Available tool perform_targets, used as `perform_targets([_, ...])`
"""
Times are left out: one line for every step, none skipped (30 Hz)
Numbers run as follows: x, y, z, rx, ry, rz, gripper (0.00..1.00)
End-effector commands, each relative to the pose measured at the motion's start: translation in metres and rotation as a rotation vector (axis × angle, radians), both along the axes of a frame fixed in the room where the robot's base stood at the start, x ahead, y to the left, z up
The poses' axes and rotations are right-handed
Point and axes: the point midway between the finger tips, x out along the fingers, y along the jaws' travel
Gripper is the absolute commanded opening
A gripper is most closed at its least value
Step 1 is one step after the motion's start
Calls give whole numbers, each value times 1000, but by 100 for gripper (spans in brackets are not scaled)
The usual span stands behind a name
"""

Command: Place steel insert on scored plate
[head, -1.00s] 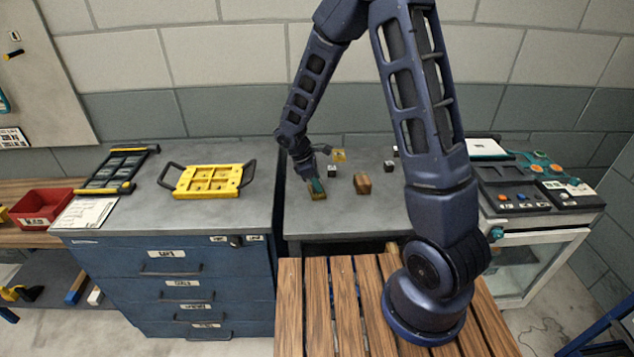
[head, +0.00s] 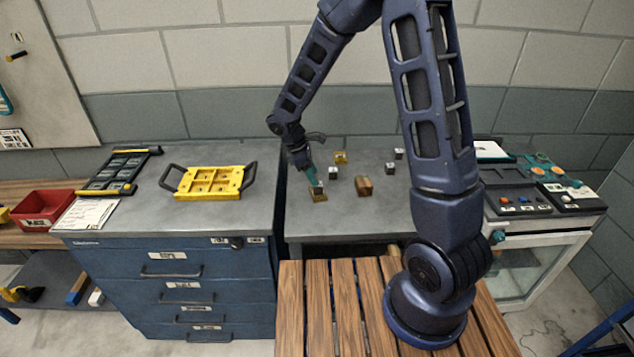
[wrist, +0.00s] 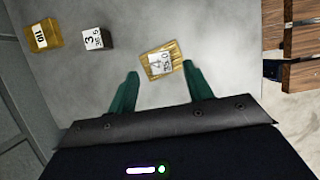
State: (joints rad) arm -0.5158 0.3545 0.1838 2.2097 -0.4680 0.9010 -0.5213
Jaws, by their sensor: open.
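The steel insert (head: 318,187) is a small dark block with a white label on top. It rests on the scored plate (head: 320,197), a small brass-coloured plate near the left of the grey worktop. In the wrist view the insert (wrist: 161,63) shows its numbered label, with the lined brass plate (wrist: 174,50) showing around it. My gripper (head: 307,176) is just above and behind them. In the wrist view its two teal fingers (wrist: 162,87) are spread, with nothing between the tips, and stand clear of the insert.
A similar labelled cube (head: 333,172), a yellow labelled block (head: 341,157), a brown block (head: 364,186) and further small cubes (head: 389,167) stand to the right and behind. A yellow tray (head: 214,182) lies on the drawer cabinet to the left. The worktop's front is clear.

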Motion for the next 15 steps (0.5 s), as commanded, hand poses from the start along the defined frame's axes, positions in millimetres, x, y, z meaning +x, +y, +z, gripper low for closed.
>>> perform_targets([1, 5, 10, 3, -4, -1, 51])
perform_targets([0, 7, 16, 3, -3, -1, 51])
perform_targets([1, 9, 23, 3, -3, -1, 51])
perform_targets([1, 11, 28, 2, -2, 0, 51])
perform_targets([1, 13, 32, 2, -2, 0, 51])
perform_targets([0, 16, 38, 2, -2, 0, 51])
perform_targets([0, 18, 42, 2, -1, -1, 51])
perform_targets([0, 19, 46, 2, -1, -1, 51])
perform_targets([0, 21, 50, 2, -1, -1, 51])
perform_targets([0, 22, 53, 1, -1, -1, 51])
perform_targets([0, 23, 56, 1, 0, -1, 51])
perform_targets([0, 24, 58, 1, -1, -1, 51])
perform_targets([0, 25, 60, 1, 0, -1, 51])
perform_targets([0, 25, 61, 1, 0, -1, 51])
perform_targets([0, 26, 63, 1, 0, -1, 51])
